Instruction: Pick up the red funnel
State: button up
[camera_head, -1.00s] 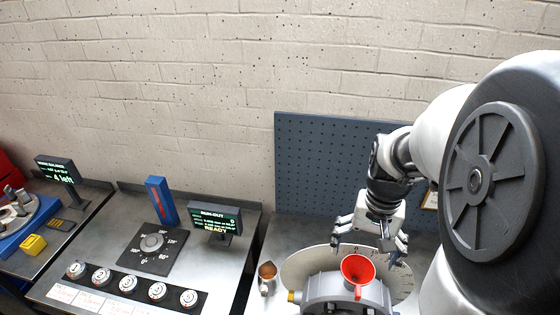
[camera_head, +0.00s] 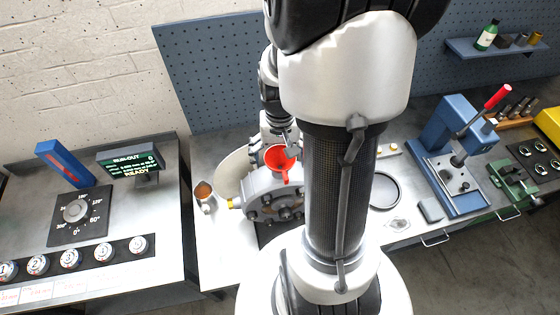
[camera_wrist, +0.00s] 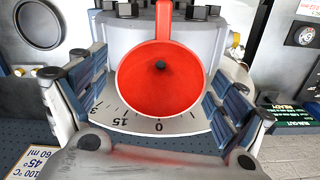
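The red funnel (camera_head: 279,160) sits on top of the grey rotor housing (camera_head: 262,186) in the head view, with its wide mouth up. In the wrist view the funnel (camera_wrist: 160,78) is in the middle, its round mouth facing the camera and its handle pointing to the top edge. My gripper (camera_wrist: 158,92) is open. Its blue-padded fingers stand left and right of the funnel, with a gap visible on both sides. In the head view my gripper (camera_head: 288,142) is just above and behind the funnel, partly hidden by my arm.
A graduated disc (camera_head: 236,170) stands behind the housing. A copper-coloured cup (camera_head: 204,196) is left of it. A run-out display (camera_head: 131,160) and dial panel (camera_head: 78,212) are further left. A blue press (camera_head: 450,160) stands right. The pegboard (camera_head: 205,75) is behind.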

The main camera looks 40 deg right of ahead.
jog(key=c, duration=1)
